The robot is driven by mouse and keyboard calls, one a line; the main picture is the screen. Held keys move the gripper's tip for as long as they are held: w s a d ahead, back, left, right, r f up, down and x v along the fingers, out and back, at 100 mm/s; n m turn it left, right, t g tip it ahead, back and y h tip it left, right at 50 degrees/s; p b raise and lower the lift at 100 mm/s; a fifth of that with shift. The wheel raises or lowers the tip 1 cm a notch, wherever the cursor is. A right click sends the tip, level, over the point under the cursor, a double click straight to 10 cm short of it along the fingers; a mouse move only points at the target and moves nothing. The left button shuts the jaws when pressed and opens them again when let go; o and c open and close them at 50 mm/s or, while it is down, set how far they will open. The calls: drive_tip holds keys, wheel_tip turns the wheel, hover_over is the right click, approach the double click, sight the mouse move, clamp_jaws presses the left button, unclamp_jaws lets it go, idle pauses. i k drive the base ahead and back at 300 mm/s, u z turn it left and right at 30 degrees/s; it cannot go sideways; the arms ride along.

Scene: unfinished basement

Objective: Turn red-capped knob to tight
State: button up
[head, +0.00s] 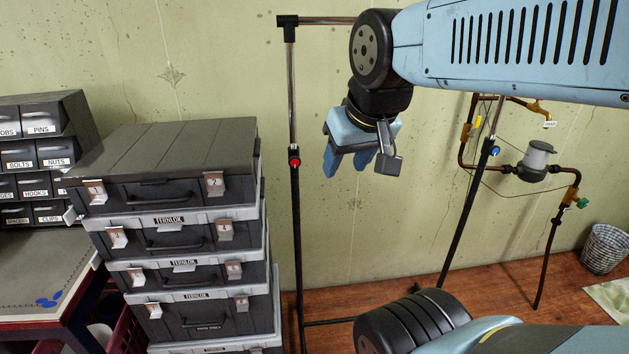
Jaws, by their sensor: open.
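The red-capped knob (294,162) sits on the left upright of a black and chrome stand, where the chrome tube meets the black tube. My gripper (345,166) hangs from my blue arm to the right of the red-capped knob, fingers pointing down. Its blue fingers are apart with nothing seen between them, and it appears clear of the knob. A blue-capped knob (495,151) sits on the stand's right upright. Part of the stand's top bar and right upright is hidden behind my arm.
A stack of grey toolboxes (165,165) stands close left of the stand. A workbench (40,285) and labelled drawers (40,155) are at far left. Pipes with a meter (536,160) run along the wall at right. A wire basket (605,248) stands at far right.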

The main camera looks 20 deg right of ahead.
sight(294, 162)
drive_tip(key=z, duration=1.4)
drive_tip(key=k, duration=1.7)
drive_tip(key=u, duration=0.45)
drive_tip(key=i, duration=1)
drive_tip(key=z, duration=0.05)
